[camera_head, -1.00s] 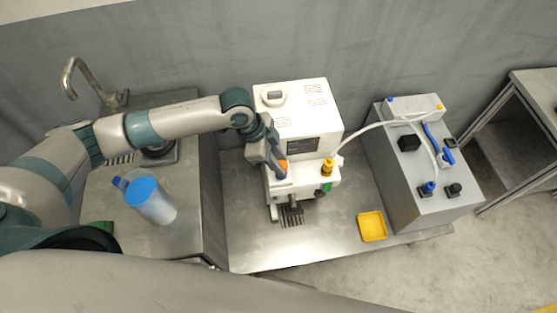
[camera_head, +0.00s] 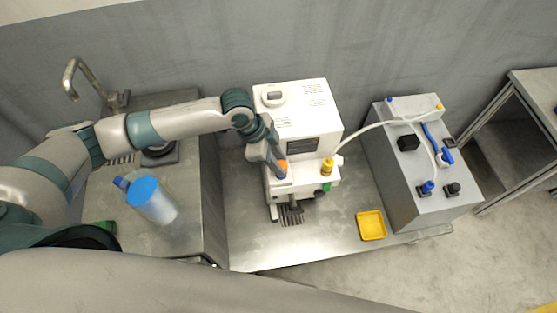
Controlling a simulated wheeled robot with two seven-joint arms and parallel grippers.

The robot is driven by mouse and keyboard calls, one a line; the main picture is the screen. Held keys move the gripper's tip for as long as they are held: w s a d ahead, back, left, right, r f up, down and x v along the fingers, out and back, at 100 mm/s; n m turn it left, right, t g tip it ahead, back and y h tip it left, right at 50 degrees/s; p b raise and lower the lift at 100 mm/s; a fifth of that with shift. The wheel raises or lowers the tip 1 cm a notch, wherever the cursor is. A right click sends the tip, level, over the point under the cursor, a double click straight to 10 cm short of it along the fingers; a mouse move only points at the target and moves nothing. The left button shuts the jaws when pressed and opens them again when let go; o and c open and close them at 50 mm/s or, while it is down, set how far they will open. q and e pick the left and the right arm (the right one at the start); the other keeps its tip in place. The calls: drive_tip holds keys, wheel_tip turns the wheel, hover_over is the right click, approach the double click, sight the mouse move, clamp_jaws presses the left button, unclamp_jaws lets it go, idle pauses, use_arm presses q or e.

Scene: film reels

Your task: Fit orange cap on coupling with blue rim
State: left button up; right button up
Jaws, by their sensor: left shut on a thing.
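The orange cap (camera_head: 283,165) shows between the fingers of my left gripper (camera_head: 279,168), which is shut on it. My left gripper is at the front left part of the white machine (camera_head: 305,115), over its front ledge. A small blue patch (camera_head: 282,176) shows just below the cap; it looks like the blue rim of the coupling, mostly hidden by the gripper. I cannot tell whether cap and coupling touch. My right gripper is not in view.
A yellow connector (camera_head: 327,168) with a white hose stands right of the gripper on the machine. A yellow tray (camera_head: 371,226) lies on the metal table (camera_head: 270,250). A grey box (camera_head: 420,180) with knobs stands right.

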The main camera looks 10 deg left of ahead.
use_arm(q)
drive_tip(key=shift+p, duration=0.4)
drive_tip(key=shift+f+b, duration=0.3)
drive_tip(key=shift+f, duration=0.25)
idle(0.7)
drive_tip(key=o, duration=0.8)
drive_tip(key=shift+c, duration=0.2)
drive_tip(key=p+v, duration=0.9)
drive_tip(key=v, duration=0.2)
drive_tip(key=shift+p, duration=0.3)
idle(0.9)
